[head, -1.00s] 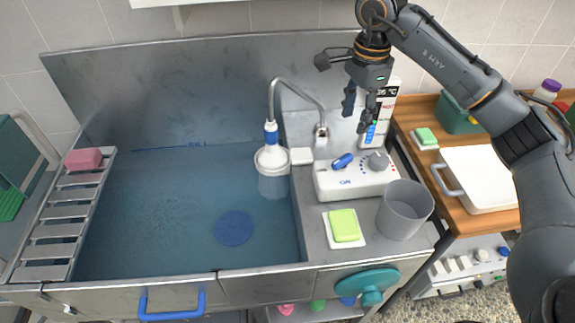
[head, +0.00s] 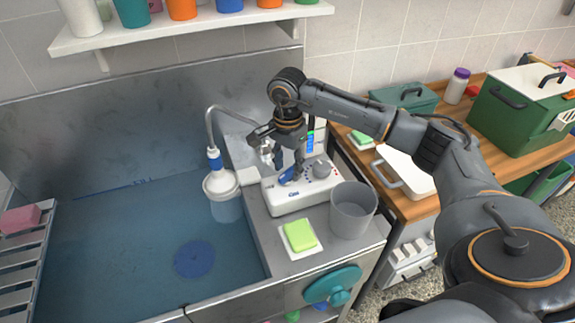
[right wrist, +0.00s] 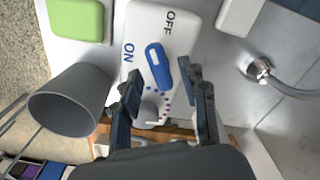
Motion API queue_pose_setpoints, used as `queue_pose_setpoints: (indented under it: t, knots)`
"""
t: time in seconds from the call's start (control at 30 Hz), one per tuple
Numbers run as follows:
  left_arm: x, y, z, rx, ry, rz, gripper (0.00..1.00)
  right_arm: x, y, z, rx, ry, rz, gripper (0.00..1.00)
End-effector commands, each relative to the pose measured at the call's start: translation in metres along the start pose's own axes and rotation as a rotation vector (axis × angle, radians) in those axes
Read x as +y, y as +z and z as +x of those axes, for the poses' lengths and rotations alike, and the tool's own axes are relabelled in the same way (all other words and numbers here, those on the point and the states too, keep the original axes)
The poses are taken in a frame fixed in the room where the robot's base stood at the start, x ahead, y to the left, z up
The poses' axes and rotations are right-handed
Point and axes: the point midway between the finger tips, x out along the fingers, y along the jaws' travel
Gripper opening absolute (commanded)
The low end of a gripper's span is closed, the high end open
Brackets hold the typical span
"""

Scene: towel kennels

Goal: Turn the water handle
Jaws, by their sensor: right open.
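The blue water handle (head: 287,177) sits on a white control box (head: 290,199) on the steel counter beside the sink. In the right wrist view the handle (right wrist: 158,66) is an elongated blue lever on the box (right wrist: 150,20), near the printed words ON and OFF. My right gripper (head: 287,162) is open and empty just above the box. In the right wrist view its two fingertips (right wrist: 158,82) stand on either side of the lower end of the handle, with gaps to it. The fingers partly hide the handle in the head view. My left gripper is out of view.
A curved metal tap (head: 212,125) with a white funnel-shaped head stands left of the box, over the water-filled sink (head: 110,250). A grey knob (head: 322,171) is on the box. A grey cup (head: 353,210) and a green sponge (head: 300,235) stand close in front.

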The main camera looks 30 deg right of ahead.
Motion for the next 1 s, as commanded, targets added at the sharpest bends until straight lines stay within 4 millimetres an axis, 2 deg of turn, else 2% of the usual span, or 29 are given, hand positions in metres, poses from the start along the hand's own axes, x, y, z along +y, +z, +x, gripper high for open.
queue_pose_setpoints:
  t: [0.13,0.43,0.6,0.67,1.0]
  knots:
    - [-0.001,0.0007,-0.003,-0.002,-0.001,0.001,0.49,0.0001,0.0,0.01,0.001,0.0,0.0,0.43]
    - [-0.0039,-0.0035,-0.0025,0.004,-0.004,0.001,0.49,-0.0001,0.0,0.0123,0.001,-0.001,0.0,0.43]
    - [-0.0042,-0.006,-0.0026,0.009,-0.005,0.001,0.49,-0.0001,0.0001,0.0121,0.001,-0.001,0.0,0.09]
    - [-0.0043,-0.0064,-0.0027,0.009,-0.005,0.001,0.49,-0.0001,0.0001,0.012,0.001,-0.001,0.0,0.0]
    - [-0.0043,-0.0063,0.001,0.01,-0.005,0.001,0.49,-0.0002,0.0001,0.0129,0.001,-0.001,0.037,0.0]
